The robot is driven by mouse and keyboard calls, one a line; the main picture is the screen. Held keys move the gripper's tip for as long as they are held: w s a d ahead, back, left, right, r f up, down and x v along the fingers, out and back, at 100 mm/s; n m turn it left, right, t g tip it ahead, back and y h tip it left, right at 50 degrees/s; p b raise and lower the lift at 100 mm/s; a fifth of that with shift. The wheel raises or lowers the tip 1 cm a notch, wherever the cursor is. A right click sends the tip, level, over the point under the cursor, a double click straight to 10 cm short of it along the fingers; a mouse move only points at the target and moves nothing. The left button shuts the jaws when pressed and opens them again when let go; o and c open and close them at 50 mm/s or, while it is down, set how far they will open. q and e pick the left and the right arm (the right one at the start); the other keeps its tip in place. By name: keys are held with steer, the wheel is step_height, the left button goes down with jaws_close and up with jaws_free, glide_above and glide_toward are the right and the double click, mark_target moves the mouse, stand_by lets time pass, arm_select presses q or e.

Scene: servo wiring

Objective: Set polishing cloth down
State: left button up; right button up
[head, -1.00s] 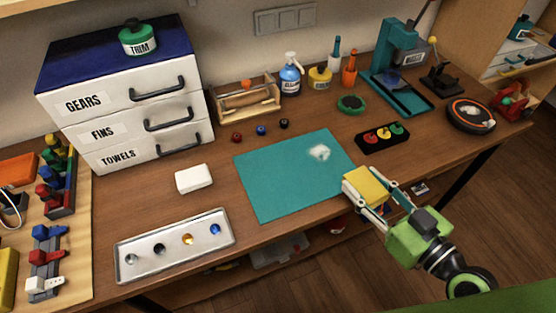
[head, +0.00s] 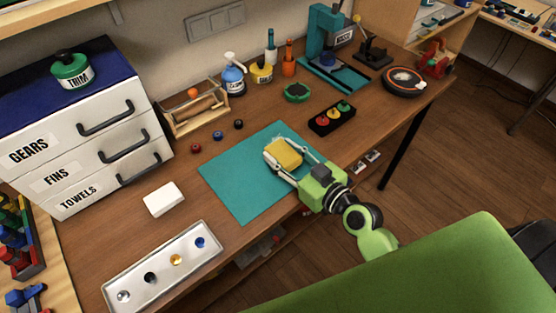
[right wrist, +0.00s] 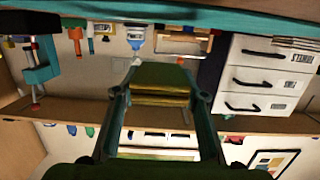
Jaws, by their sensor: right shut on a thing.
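The polishing cloth is a yellow folded pad (head: 284,153). My right gripper (head: 285,158) is shut on it, with one finger along each side. The cloth is over the far right part of the teal mat (head: 228,184); I cannot tell whether it touches the mat. A small part of a whitish smear (head: 277,139) shows on the mat just behind the cloth. In the right wrist view the cloth (right wrist: 160,88) sits between the two fingers, seen edge-on as yellowish layers. My left gripper is not in view.
A white block (head: 163,199) and a metal tray with small coloured domes (head: 135,268) lie to the left. A black holder with coloured buttons (head: 331,118) stands right of the mat. A spray bottle (head: 233,76) stands at the back. The mat's left half is clear.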

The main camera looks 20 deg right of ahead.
steer(key=shift+w+a+f, duration=0.15)
steer(key=shift+w+f, duration=0.7)
steer(key=shift+f, duration=0.3)
step_height(320, 180, down, 3)
steer(key=shift+w+a+f+b, duration=0.1)
steer(key=shift+b, duration=0.5)
steer(key=shift+f, duration=0.2)
steer(key=o, duration=0.9)
steer(key=shift+r, duration=0.1)
